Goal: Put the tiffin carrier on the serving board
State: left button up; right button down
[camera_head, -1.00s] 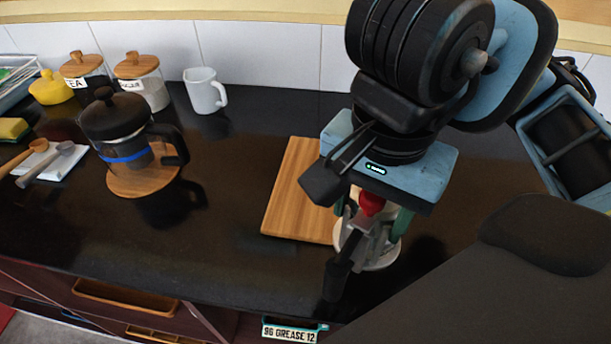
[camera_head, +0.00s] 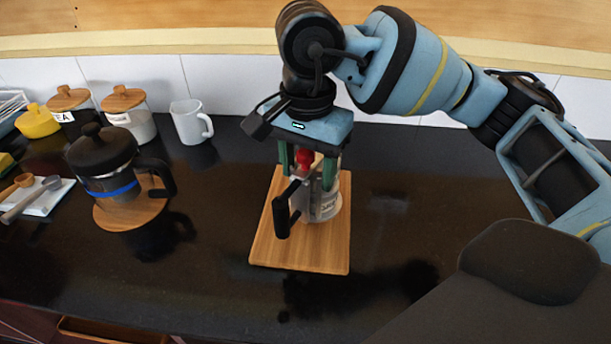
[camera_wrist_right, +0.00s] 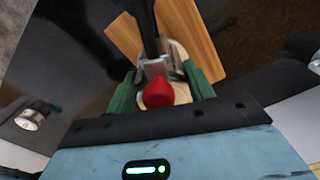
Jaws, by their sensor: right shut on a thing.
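The tiffin carrier (camera_head: 326,208) has a pale body, a red knob and a dark handle towards the front left. My right gripper (camera_head: 307,172) comes down from above with green fingers on both sides of the knob, shut on the carrier. The serving board (camera_head: 300,252) is a wooden rectangle on the dark counter. The carrier appears upright over the board's right part; I cannot tell whether it touches. In the right wrist view, the red knob of the carrier (camera_wrist_right: 158,92) sits between the fingers, with the board (camera_wrist_right: 200,45) behind it. My left gripper is not in view.
A French press (camera_head: 108,170) stands on a round wooden mat at the left. A white mug (camera_head: 190,122), lidded jars (camera_head: 128,115) and a yellow pot (camera_head: 37,122) stand at the back. The counter front right of the board is clear.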

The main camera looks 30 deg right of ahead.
jog(key=shift+w, duration=0.25)
jog(key=shift+w+d, duration=0.15)
jog(key=shift+w, duration=0.25)
jog(key=shift+f, duration=1.7)
jog(key=shift+f, duration=0.2)
jog(key=c, duration=0.6)
grip_release()
jog(key=shift+s, duration=0.1)
jog(key=shift+o, duration=0.2)
jog(key=shift+r, duration=0.1)
notch_tip(320, 180, up, 12)
jog(key=shift+r+p, duration=0.1)
jog(key=shift+p, duration=0.35)
